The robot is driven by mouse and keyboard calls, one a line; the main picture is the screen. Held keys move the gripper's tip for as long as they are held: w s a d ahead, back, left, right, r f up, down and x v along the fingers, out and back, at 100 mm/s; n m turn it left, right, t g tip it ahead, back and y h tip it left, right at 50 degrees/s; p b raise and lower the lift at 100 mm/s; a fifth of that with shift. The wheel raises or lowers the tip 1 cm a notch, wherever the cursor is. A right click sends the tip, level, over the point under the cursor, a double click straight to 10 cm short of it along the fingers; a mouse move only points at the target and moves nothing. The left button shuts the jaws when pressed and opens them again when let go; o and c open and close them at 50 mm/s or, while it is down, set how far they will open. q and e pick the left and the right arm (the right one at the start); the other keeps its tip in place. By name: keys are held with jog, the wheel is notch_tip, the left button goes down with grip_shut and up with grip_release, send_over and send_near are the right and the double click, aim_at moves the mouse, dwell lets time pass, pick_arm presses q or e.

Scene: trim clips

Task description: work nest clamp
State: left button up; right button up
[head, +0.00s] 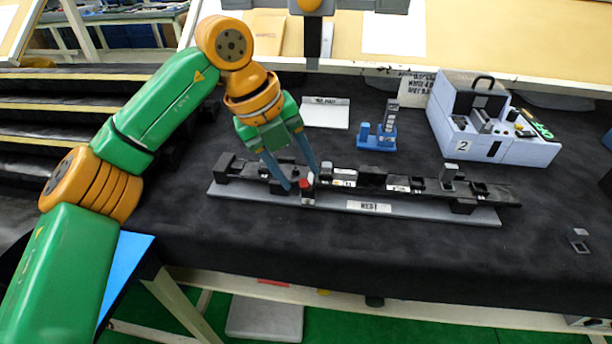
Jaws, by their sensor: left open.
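The work nest (410,207) is a long grey base on the black table, with a dark bar (372,181) and several dark blocks along it. A small clamp with a red top (306,184) stands at the front of the nest, left of its middle. My left gripper (300,180) points down over the left half of the nest. Its two blue-grey fingers are spread, with the tips beside the red-topped clamp. I cannot tell whether they touch it. My right gripper is not in view.
A light blue-grey box marked 2 (540,153) with parts stands at the back right. A blue holder (376,138) and a white card (325,113) stand behind the nest. A small grey clip (580,246) lies at the right. The table front is clear.

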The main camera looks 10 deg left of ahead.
aim_at(305, 184)
pick_arm(q)
jog(key=x, duration=0.3)
jog(key=shift+s, duration=0.2)
jog(key=shift+w+d+f, duration=0.15)
jog(key=shift+w+f, duration=0.05)
jog(key=shift+f, duration=0.25)
grip_shut()
dwell(0.8)
